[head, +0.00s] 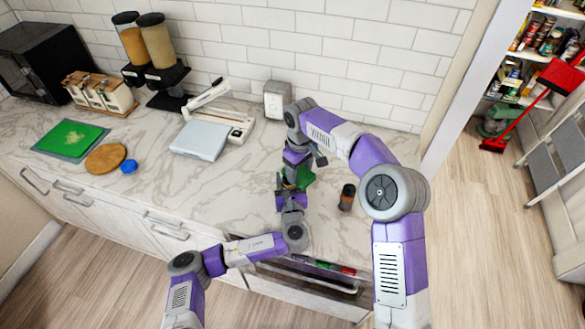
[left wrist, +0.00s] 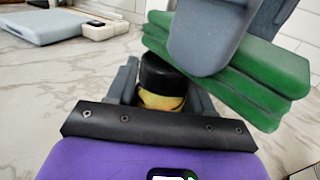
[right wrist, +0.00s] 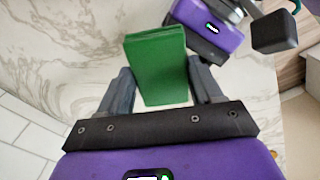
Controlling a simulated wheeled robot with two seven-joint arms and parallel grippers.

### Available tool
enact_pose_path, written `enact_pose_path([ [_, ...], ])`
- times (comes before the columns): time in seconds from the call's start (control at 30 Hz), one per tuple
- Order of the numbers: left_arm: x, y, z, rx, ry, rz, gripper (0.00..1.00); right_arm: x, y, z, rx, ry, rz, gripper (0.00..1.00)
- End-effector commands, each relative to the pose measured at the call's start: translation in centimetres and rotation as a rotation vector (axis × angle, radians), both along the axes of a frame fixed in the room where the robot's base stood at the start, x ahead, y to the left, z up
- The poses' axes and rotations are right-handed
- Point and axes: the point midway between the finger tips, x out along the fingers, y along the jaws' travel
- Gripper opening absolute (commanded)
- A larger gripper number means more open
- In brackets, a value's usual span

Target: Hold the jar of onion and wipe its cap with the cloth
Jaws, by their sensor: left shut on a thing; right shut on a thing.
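The onion jar shows in the left wrist view as a black cap (left wrist: 158,73) above a yellowish body (left wrist: 160,100). My left gripper (left wrist: 163,92) is shut around the jar just below the cap. The folded green cloth (right wrist: 157,65) is held in my right gripper (right wrist: 157,90), which is shut on it. In the left wrist view the cloth (left wrist: 240,72) sits beside and above the cap, with a grey finger in front of it. I cannot tell whether it touches the cap. In the head view the cloth (head: 305,178) shows over the counter, and the arms mostly hide the jar.
Another dark-capped jar (head: 347,197) stands on the marble counter to the right. A scale-like white appliance (head: 200,138), a green board (head: 70,139), a round wooden board (head: 106,158) and a blue lid (head: 129,167) lie to the left. An open drawer (head: 320,268) is in front.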

Motion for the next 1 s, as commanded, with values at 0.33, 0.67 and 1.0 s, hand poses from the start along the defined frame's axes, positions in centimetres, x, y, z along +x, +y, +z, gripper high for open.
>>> enact_pose_path([
  [0.33,0.0,0.0,0.0,0.000,0.000,0.000,0.17,0.0,0.2,4.3,0.003,-0.003,0.001,0.32],
  [0.67,0.0,0.0,0.0,0.001,0.000,-0.001,0.17,0.0,0.2,7.2,0.003,-0.004,0.002,0.32],
  [1.0,0.0,0.0,0.0,0.001,0.000,-0.001,0.17,0.0,0.2,7.9,0.004,-0.002,0.003,0.32],
])
